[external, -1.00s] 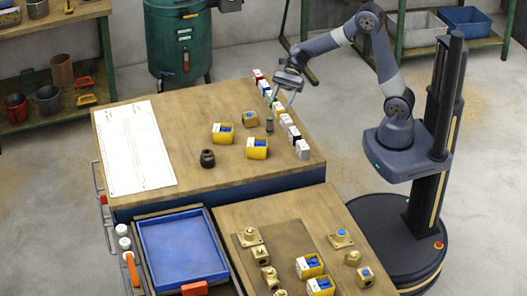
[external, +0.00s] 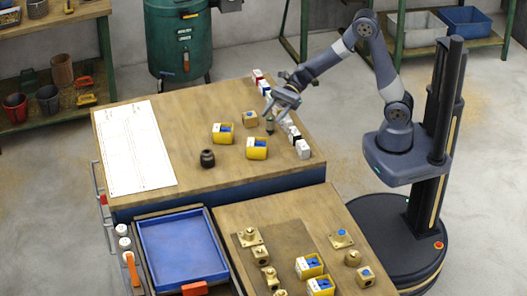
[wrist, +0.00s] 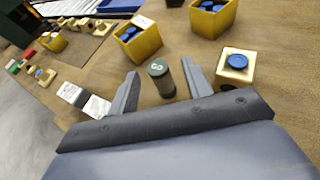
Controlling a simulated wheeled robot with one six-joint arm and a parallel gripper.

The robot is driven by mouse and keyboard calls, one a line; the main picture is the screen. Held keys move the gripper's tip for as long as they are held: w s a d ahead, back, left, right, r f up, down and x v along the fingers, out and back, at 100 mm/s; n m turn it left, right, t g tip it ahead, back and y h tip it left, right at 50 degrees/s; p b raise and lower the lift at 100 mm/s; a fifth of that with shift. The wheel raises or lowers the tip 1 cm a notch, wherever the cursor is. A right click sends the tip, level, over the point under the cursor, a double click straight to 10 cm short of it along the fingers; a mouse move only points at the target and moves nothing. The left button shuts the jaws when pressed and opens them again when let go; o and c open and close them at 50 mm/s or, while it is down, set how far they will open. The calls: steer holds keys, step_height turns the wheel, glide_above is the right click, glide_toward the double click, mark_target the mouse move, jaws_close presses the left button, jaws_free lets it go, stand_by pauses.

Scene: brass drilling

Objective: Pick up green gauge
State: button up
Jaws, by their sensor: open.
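The green gauge (wrist: 161,78) is a small upright cylinder with a dark green top bearing a pale mark. It stands on the wooden bench and also shows as a small dark cylinder in the external view (external: 270,126). My gripper (wrist: 159,68) is open and empty, with one finger on each side of the gauge in the wrist view. In the external view my gripper (external: 270,107) is at the gauge, tilted down from the right.
A brass block with a blue top (wrist: 236,66) stands close to my right finger. Yellow bins (external: 257,149) (external: 223,134) with blue parts stand nearby. White blocks (external: 302,149) line the bench's right edge. A dark round part (external: 207,158) sits farther left, near a paper sheet (external: 134,147).

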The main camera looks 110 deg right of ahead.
mark_target(270, 126)
steer(key=shift+x, duration=1.5)
steer(key=shift+a, duration=0.1)
steer(key=shift+c, duration=0.2)
jaws_close()
